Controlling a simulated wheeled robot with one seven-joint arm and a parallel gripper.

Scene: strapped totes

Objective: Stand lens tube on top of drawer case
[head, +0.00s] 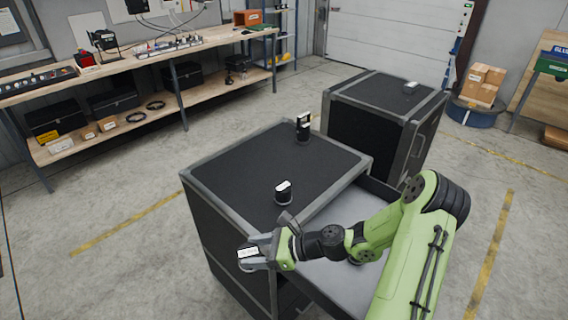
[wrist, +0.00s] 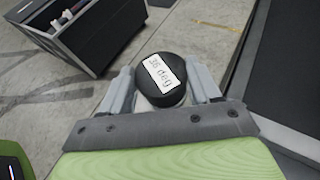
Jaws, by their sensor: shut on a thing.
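The lens tube (head: 253,264) is a short black round piece with a white label on its end, reading "36 deg" in the wrist view (wrist: 165,78). My gripper (head: 262,250) is shut on it, with one finger on each side in the wrist view (wrist: 163,90). The drawer case (head: 240,167) is black with grey edges, and its drawer (head: 325,285) is pulled out under my arm. The tube is held in the air at the case's near edge, beside the top in the picture. Its lower part is mostly hidden.
On the case top stand a taller black piece (head: 303,130) with a white label and a short black piece (head: 283,194) with a pale top. The left part of the top is clear. A second case (head: 375,110) stands behind; a workbench (head: 130,68) lines the wall.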

